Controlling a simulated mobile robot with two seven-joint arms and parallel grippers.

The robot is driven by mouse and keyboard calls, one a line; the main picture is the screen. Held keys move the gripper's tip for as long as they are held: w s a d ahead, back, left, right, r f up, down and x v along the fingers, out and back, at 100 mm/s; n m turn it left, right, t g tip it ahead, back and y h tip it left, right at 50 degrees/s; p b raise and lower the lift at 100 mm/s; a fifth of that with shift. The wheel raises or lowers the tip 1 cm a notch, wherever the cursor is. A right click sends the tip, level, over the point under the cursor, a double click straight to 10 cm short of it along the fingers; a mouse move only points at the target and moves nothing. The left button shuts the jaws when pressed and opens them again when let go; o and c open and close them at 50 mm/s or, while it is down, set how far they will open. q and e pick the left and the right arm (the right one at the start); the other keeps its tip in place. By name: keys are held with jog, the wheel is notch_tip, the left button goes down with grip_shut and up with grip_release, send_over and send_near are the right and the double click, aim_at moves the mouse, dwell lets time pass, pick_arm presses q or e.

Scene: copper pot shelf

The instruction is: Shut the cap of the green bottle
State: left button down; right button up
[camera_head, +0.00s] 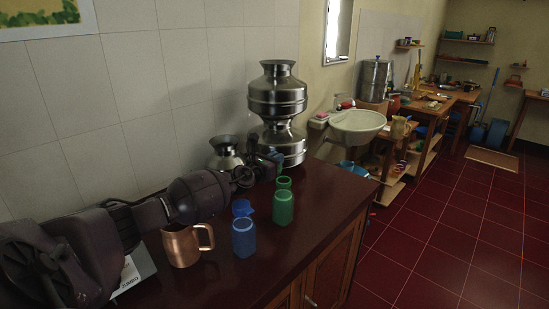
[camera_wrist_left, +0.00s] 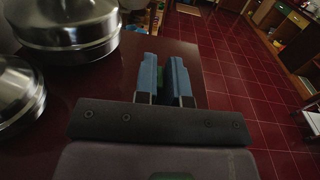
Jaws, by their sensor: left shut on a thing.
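The green bottle (camera_head: 283,208) stands upright on the dark red counter. Its green cap (camera_head: 284,183) shows just behind and above the bottle's top, not lying flat over the mouth. My left gripper (camera_head: 276,163) reaches in from the left behind the bottle, with its fingers partly hidden by its own body. Most of the bottle is hidden there. My right gripper is not in view.
A blue bottle (camera_head: 243,238) with a raised blue cap (camera_head: 242,208) stands left of the green bottle. A copper mug (camera_head: 181,246) is under my left arm. Steel pots (camera_head: 278,95) stand behind. The counter's right part (camera_head: 325,205) is clear up to its edge.

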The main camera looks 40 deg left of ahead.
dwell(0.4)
pick_arm(q)
jog(key=c, duration=1.3)
grip_release()
jog(key=shift+o, duration=0.2)
jog(key=s+p, duration=0.1)
jog(key=s, duration=0.9)
jog(key=shift+s, duration=0.4)
